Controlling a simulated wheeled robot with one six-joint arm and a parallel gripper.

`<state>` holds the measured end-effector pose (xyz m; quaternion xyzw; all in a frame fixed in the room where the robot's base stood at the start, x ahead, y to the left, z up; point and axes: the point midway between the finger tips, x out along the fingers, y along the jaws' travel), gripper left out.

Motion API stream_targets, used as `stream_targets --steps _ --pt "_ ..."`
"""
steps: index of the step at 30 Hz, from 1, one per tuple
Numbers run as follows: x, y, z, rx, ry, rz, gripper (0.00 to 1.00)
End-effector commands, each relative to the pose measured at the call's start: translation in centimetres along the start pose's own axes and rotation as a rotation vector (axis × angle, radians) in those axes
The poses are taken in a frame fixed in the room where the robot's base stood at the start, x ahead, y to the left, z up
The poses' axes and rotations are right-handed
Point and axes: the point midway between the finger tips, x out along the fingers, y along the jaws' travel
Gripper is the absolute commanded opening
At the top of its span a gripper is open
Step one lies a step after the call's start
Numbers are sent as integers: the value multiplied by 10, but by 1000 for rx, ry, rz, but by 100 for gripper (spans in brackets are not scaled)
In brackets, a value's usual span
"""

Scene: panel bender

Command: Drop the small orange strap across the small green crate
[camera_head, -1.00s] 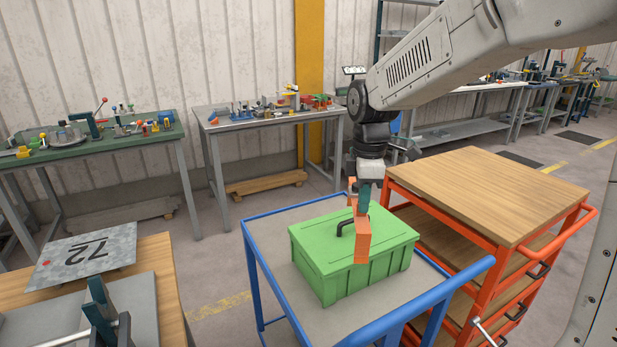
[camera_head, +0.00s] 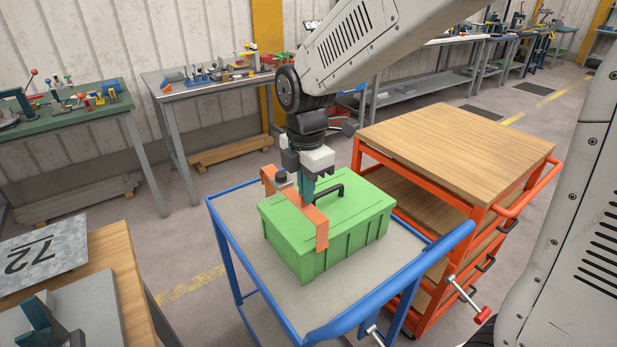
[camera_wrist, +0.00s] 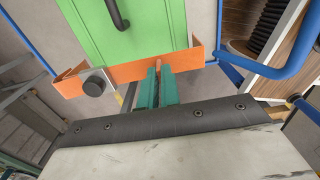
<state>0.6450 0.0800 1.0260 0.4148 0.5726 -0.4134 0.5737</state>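The small green crate (camera_head: 350,236) stands closed on the blue cart, with a dark handle on its lid. The small orange strap (camera_head: 299,205) lies crosswise over the left part of the lid, with bent ends at the crate's front and back sides. I cannot tell whether it touches the lid. My gripper (camera_head: 307,196) points down at the strap's middle. In the wrist view its teal fingers (camera_wrist: 158,80) close on the strap (camera_wrist: 130,71), and a dark knob shows on it. The crate lid (camera_wrist: 135,25) lies beyond, the strap near its end.
The blue cart (camera_head: 245,272) has a bare grey top around the crate. An orange cart with a wooden top (camera_head: 455,145) stands close on the right. Workbenches line the wall.

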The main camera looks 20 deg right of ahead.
Motion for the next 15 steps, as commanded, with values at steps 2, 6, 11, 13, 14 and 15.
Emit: stream_targets --steps 2,6,11,13,14,15 --pt "7 0 1 1 0 -2 0" --pt "18 -1 2 3 0 -2 0" --pt "31 -1 2 5 0 -2 0" --pt "37 -1 3 5 0 -3 0" --pt "39 -1 3 5 0 -2 0" --pt "42 -1 3 5 0 -2 0"
